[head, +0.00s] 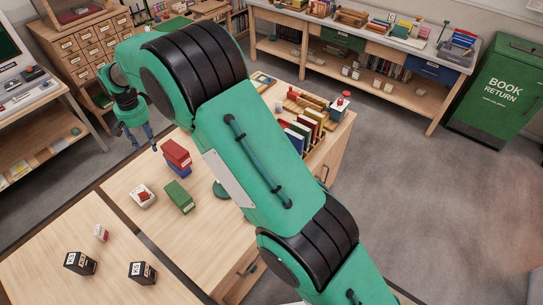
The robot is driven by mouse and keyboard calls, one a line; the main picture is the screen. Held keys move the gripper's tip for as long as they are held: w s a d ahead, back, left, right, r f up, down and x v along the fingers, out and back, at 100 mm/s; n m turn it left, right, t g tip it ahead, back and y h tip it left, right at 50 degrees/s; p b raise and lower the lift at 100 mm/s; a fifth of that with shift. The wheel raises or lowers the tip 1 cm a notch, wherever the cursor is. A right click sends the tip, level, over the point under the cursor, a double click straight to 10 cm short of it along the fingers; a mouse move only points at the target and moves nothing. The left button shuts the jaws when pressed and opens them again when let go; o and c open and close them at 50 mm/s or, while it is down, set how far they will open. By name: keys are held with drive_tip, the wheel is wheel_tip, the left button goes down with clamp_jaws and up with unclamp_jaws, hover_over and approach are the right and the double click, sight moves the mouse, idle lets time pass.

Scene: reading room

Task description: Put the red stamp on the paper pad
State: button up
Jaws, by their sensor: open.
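A small red-and-white block (101,233) stands nearer, at the left. A red-knobbed object (341,102) stands at the far right corner, past my arm. Which of these is the red stamp is too small to tell.
Red and blue blocks (177,154) and a green box (179,197) stand near the gripper. Two black boxes (80,263) stand on the near table. Upright books (305,128) are beyond my arm, which hides the table's middle. Bare tabletop lies around the green box.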

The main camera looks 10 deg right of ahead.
drive_tip(key=s+d+r+m+t, duration=0.1)
drive_tip(key=s+d+r, duration=0.1)
drive_tip(key=d+r, duration=1.45)
drive_tip(key=s+d+r+t, duration=0.1)
drive_tip(key=s+d+r, duration=0.4)
drive_tip(key=d, duration=0.4)
drive_tip(key=s+d+r, duration=0.4)
drive_tip(key=d+r, duration=0.2)
drive_tip(key=d, duration=0.4)
drive_tip(key=s+d+r+m+t, duration=0.2)
drive_tip(key=s+d+r, duration=0.1)
drive_tip(key=s+d, duration=1.05)
drive_tip(key=s+d+f, duration=0.2)
drive_tip(key=s+d, duration=0.2)
drive_tip(key=s, duration=0.4)
drive_tip(key=s+d+f+t, duration=0.1)
drive_tip(key=s+d+f, duration=0.1)
drive_tip(key=s, duration=0.6)
drive_tip(key=shift+d+f+m+h, duration=0.3)
drive_tip(key=shift+d+m, duration=0.1)
drive_tip(key=shift+d, duration=0.45)
wheel_tip(320, 180, down, 10)
drive_tip(key=b, duration=1)
